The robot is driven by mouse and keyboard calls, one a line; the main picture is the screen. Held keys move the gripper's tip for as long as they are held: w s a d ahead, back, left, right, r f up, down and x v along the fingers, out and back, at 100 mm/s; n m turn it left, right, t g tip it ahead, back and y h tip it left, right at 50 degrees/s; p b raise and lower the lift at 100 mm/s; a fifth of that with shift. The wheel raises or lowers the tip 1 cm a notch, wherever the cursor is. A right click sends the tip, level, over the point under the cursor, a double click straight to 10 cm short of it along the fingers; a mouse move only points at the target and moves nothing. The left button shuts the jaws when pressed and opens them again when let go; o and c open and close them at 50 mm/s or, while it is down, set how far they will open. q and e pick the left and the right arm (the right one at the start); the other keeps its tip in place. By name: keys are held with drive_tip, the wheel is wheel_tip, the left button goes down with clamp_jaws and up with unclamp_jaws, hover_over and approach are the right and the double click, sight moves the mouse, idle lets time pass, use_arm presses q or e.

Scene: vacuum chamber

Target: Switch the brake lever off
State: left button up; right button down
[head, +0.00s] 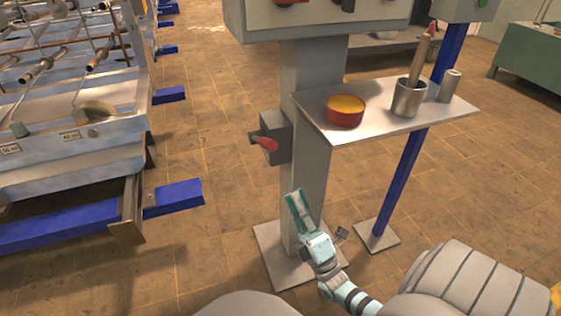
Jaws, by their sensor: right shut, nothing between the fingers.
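The brake lever looks to be the red handle (264,142) that sticks out to the left from a small grey box (275,136) on the side of a grey post (309,120). My right gripper (295,199) is shut and empty. In the picture it is below the lever and a little to its right, in front of the lower part of the post and apart from the lever. My left gripper is not in the head view.
A grey shelf (375,129) on the post holds a red bowl (345,118), a metal cup (408,98) with a wooden-handled tool and a small metal cylinder (449,86). A blue pole (403,187) stands at right. A large machine (75,130) is at left. Floor between is clear.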

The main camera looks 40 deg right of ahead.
sight(265, 140)
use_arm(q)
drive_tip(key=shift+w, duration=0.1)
use_arm(e)
drive_tip(key=x, duration=0.9)
drive_tip(key=shift+w+r, duration=0.25)
drive_tip(key=shift+w, duration=0.05)
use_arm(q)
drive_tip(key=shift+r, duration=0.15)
